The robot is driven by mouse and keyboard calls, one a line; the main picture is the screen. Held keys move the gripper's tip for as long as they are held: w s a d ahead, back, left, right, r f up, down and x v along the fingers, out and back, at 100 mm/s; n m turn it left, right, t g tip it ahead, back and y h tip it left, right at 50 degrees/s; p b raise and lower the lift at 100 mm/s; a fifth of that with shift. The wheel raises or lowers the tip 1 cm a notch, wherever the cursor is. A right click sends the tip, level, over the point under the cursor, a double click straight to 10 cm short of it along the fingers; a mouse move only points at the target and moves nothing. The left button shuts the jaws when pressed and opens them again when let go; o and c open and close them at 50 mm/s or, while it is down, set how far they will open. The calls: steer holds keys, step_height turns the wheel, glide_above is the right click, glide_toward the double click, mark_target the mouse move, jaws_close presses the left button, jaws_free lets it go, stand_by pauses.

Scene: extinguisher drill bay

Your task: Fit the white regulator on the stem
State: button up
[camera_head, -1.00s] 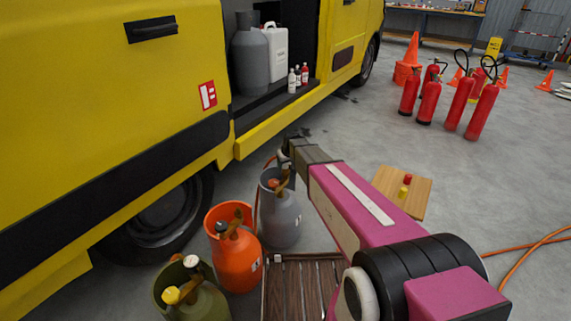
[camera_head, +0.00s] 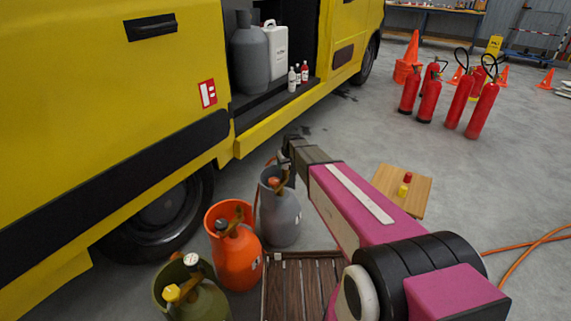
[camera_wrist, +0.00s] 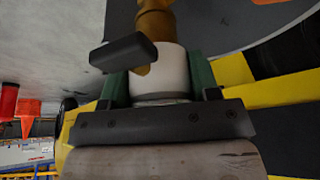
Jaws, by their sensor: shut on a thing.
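The white regulator (camera_wrist: 173,76) is held between the green fingers of my gripper (camera_wrist: 160,78) in the wrist view. Its far end meets or overlaps a brass stem (camera_wrist: 155,22); I cannot tell whether it is seated on it. A dark bar (camera_wrist: 124,52) sticks out to the left in front of the regulator. In the head view my gripper (camera_head: 288,158) is just above the grey gas cylinder (camera_head: 281,217), by its brass valve (camera_head: 282,184). The regulator is hidden there by my gripper and arm.
An orange cylinder (camera_head: 234,257) and an olive cylinder (camera_head: 192,299) stand close to the left. A slatted wooden pallet (camera_head: 301,287) lies in front. A wooden board (camera_head: 413,207) holds red and yellow pieces. The yellow truck (camera_head: 110,90) bounds the left; open floor lies right.

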steer(key=o, duration=1)
steer(key=v, duration=1)
steer(key=shift+s+d+r, duration=0.1)
steer(key=shift+r, duration=0.1)
steer(key=s+d+f+m+g, duration=0.1)
steer(key=s+d, duration=0.3)
steer(key=s, duration=0.5)
steer(key=s+d+f+m+g+h, duration=0.1)
steer(key=s+d+m, duration=0.1)
steer(key=s+d, duration=0.3)
steer(key=s+d+f+m+g, duration=0.1)
steer(key=s+d, duration=0.4)
steer(key=s, duration=0.9)
steer(key=shift+d+m+g+h, duration=0.25)
steer(key=shift+m+g+h, duration=0.15)
steer(key=shift+g, duration=0.2)
